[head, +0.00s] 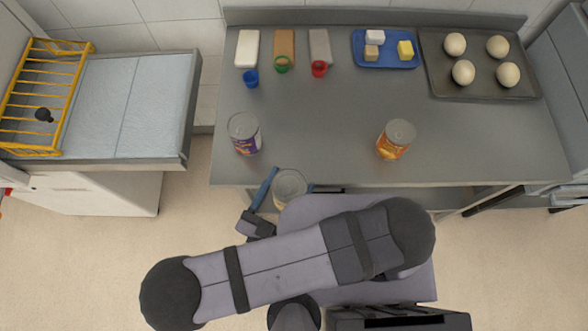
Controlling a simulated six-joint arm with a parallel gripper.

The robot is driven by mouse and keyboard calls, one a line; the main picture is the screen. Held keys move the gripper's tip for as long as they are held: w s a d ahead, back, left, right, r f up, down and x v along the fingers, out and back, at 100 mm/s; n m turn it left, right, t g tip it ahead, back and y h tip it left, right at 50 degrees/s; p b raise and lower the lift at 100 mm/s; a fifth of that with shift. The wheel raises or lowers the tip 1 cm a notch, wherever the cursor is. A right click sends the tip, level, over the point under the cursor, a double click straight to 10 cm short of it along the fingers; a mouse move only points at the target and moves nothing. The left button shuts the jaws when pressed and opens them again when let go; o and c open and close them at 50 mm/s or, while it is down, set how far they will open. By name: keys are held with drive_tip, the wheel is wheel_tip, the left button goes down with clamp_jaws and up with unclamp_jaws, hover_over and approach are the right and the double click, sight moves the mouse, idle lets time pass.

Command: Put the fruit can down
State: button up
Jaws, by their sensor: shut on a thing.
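The fruit can (290,185) is in my gripper (289,187), just off the front edge of the steel table in the head view. I see its round silvery top and a pale strip of its side. Its label cannot be read from here. My gripper is shut on it, with a blue finger on its left and a little blue showing on its right. My arm hides what is below the can. I cannot tell its exact height relative to the tabletop.
On the steel table (320,130) stand a purple-labelled can (245,134) and an orange-labelled can (396,139), with clear room between them. Behind are coloured cups, blocks, a blue tray (385,63) and a dark tray (430,75) of dough balls. A yellow rack (40,150) is left.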

drive_tip(key=shift+s+r, duration=0.1)
drive_tip(key=shift+s, duration=0.1)
drive_tip(key=shift+w, duration=0.55)
drive_tip(key=w+d+r+m+g+h, duration=0.2)
drive_tip(key=w+d+m+g+h, duration=0.3)
drive_tip(key=w+d, duration=1)
drive_tip(key=shift+w+d+r+h, duration=0.35)
drive_tip(key=shift+w+h, duration=0.35)
drive_tip(key=shift+w, duration=1.7)
drive_tip(key=shift+w+f, duration=0.1)
